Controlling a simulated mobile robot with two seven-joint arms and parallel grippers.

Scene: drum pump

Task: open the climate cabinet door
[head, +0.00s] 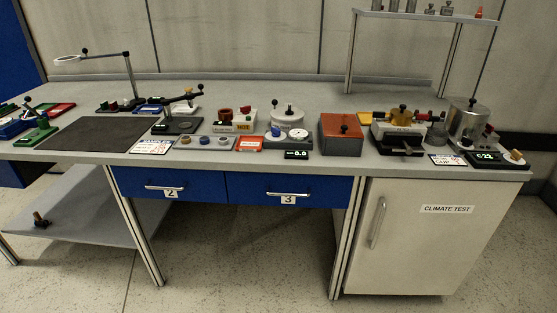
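The climate cabinet (408,262) stands under the right end of the workbench. Its pale door (425,240) carries a label reading "CLIMATE TEST" (446,209). The door looks shut. A vertical metal bar handle (377,222) sits near the door's left edge, in its upper half. The inside of the cabinet is hidden. Neither of my grippers shows in the head view.
The bench top (330,88) holds several instruments along its front edge, including an orange-red box (342,134) and a metal cylinder (467,121). Blue drawers (250,188) are left of the cabinet. A bench leg (342,245) stands just left of the door. The floor (240,270) in front looks clear.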

